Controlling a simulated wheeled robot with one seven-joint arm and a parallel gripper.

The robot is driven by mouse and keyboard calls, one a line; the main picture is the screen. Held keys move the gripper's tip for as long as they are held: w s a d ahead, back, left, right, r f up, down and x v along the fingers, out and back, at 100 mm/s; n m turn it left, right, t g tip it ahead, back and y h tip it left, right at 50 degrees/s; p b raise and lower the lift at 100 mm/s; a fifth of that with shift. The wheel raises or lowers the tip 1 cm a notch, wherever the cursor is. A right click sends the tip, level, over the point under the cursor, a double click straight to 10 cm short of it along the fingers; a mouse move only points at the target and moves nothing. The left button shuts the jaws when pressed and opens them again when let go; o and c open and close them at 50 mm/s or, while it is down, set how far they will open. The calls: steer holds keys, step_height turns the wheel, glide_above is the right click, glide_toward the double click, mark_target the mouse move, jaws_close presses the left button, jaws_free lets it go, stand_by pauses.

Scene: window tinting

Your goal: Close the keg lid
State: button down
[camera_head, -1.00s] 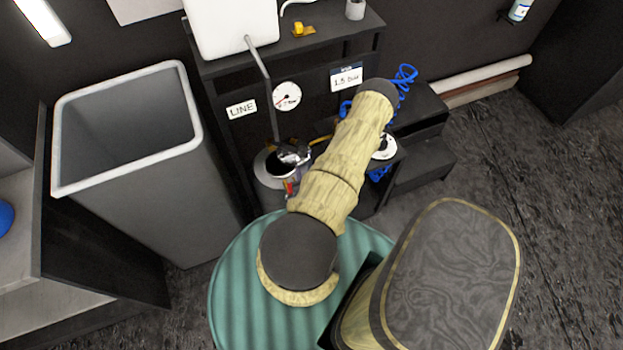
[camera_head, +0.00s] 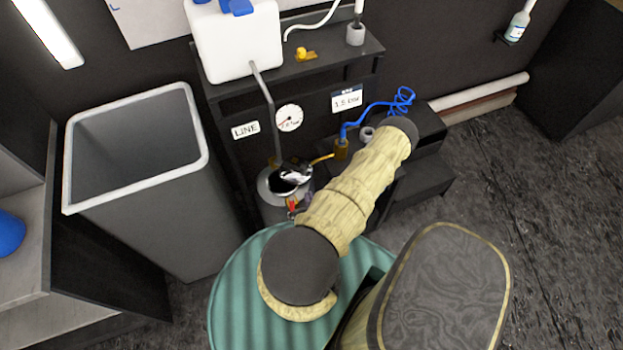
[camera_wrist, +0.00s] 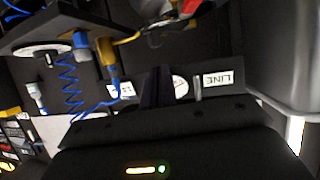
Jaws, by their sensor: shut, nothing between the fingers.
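The keg (camera_head: 268,196) stands under the black shelf unit in the head view, with a metal rim and a dark round opening. What looks like its lid (camera_head: 293,171), dark and shiny, is raised and tilted at the opening's back right edge. A small red part (camera_head: 292,204) shows at its front. In the wrist view, blurred metal and red parts (camera_wrist: 165,28), apparently of the keg top, are at the upper edge. My gripper (camera_wrist: 157,86) is shut and empty in the wrist view, apart from those parts. In the head view my arm hides it.
A grey bin (camera_head: 195,222) stands left of the keg. A gauge (camera_head: 288,117) and a LINE sign (camera_head: 245,130) are behind it. A blue coiled hose (camera_head: 402,100) and brass fitting (camera_head: 341,149) are on the right. A white canister (camera_head: 235,45) is on the shelf.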

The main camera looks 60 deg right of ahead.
steer(key=w+a+r+n+g+y, duration=0.2)
steer(key=w+r+n+y, duration=0.25)
steer(key=w, duration=0.45)
steer(key=w+a+r+n+g+y, duration=0.1)
steer(key=w+a+r+n+y, duration=0.25)
steer(key=w+r, duration=0.35)
steer(key=s+a+r+g+y, duration=0.1)
steer(key=a+r+g, duration=0.2)
steer(key=a+r, duration=1.4)
steer(key=shift+s+a+r+n+g, duration=0.3)
steer(key=shift+s+a+n+g, duration=0.1)
steer(key=shift+a, duration=0.65)
steer(key=shift+w, duration=0.2)
